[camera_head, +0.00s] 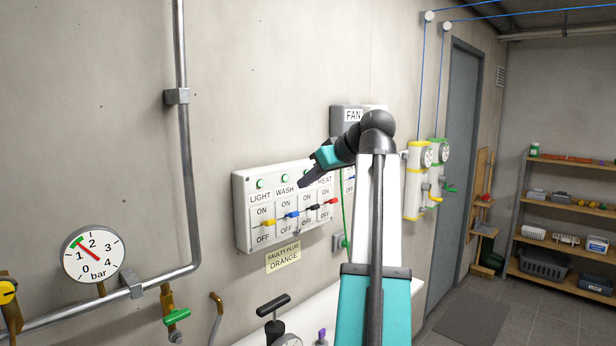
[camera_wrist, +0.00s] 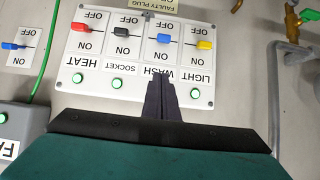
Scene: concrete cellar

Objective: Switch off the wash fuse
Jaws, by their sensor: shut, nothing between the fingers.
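The white fuse panel (camera_head: 241,205) hangs on the wall with LIGHT, WASH, SOCKET and HEAT columns, each marked ON above OFF. The wash lever (camera_head: 291,214) is blue and sits between its ON and OFF marks; it also shows in the upside-down wrist view (camera_wrist: 163,39). I cannot tell its exact setting. My gripper (camera_head: 303,184) is shut and empty, in front of the panel's upper part. In the wrist view its fingertips (camera_wrist: 160,80) overlap the WASH label (camera_wrist: 157,71), on the ON side of the blue lever. The wash lamp (camera_head: 284,178) is green; the fingers hide it in the wrist view.
Beside the blue lever are the yellow light lever (camera_wrist: 204,45) and the black socket lever (camera_wrist: 121,32); the red heat lever (camera_wrist: 80,27) is farther along. A grey FAN box (camera_head: 345,116) is close behind my wrist. A pipe (camera_head: 186,150) and pressure gauge (camera_head: 92,253) are left.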

